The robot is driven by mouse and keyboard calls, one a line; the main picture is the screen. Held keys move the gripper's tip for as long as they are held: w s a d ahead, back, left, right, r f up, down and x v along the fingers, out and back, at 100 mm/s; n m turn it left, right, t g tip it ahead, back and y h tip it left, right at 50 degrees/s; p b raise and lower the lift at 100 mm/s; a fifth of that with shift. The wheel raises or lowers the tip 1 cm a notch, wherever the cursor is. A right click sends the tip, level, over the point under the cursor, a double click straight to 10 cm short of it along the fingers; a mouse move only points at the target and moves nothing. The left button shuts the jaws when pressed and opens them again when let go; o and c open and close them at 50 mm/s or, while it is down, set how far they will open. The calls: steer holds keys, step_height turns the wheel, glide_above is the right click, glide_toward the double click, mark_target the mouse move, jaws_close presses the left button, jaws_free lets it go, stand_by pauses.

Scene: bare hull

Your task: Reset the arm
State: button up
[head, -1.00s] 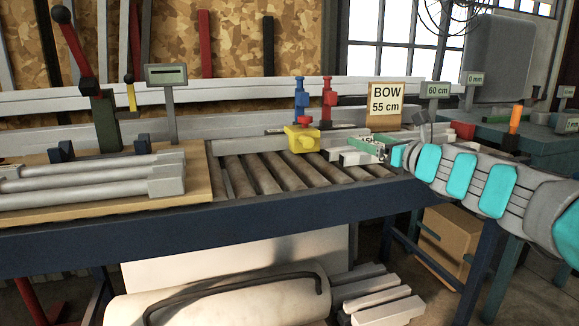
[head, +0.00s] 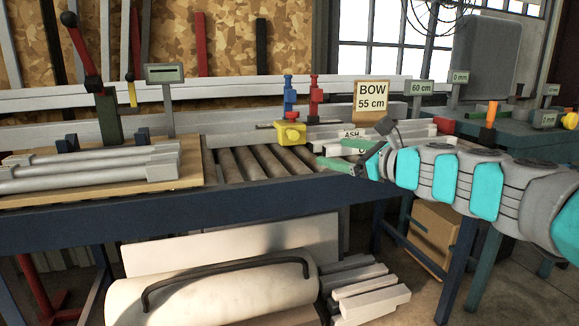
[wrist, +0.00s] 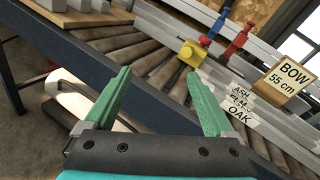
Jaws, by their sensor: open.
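My gripper (wrist: 157,100) shows in the wrist view with its two green fingers spread apart and nothing between them. In the head view my gripper (head: 338,155) reaches in from the right, over the right end of the roller table. The rollers (wrist: 140,62) lie beyond and below the fingers. Pale bars labelled ASH, ELM and OAK (wrist: 232,105) lie beyond the right finger; in the head view these bars (head: 385,134) are partly hidden behind my gripper.
A yellow block (head: 290,133) with blue and red clamps (head: 315,98) stands at the back of the rollers. A "BOW 55 cm" sign (head: 371,101) stands behind the bars. Grey tubes (head: 90,166) lie on a wooden board at left. Free room shows over the rollers.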

steer(key=s+a+f+n+g+h, duration=0.1)
steer(key=s+a+f+n+g, duration=0.3)
steer(key=s+a+f+n, duration=0.45)
steer(key=s+a+f+n+g+h, duration=0.1)
steer(key=s+a+f+n+g, duration=0.4)
steer(key=s, duration=0.6)
steer(key=s+d+f+n+g+h, duration=0.3)
steer(key=s+d+f, duration=0.5)
steer(key=s, duration=0.4)
steer(key=s+d+f+n+g+h, duration=0.2)
steer(key=s+d+f+n+h, duration=0.3)
steer(key=s+d+f+n, duration=0.3)
steer(key=s+d+f, duration=0.1)
steer(key=s, duration=0.3)
steer(key=shift+d+g+h, duration=0.3)
steer(key=shift+d+g, duration=0.05)
steer(key=shift+g, duration=0.05)
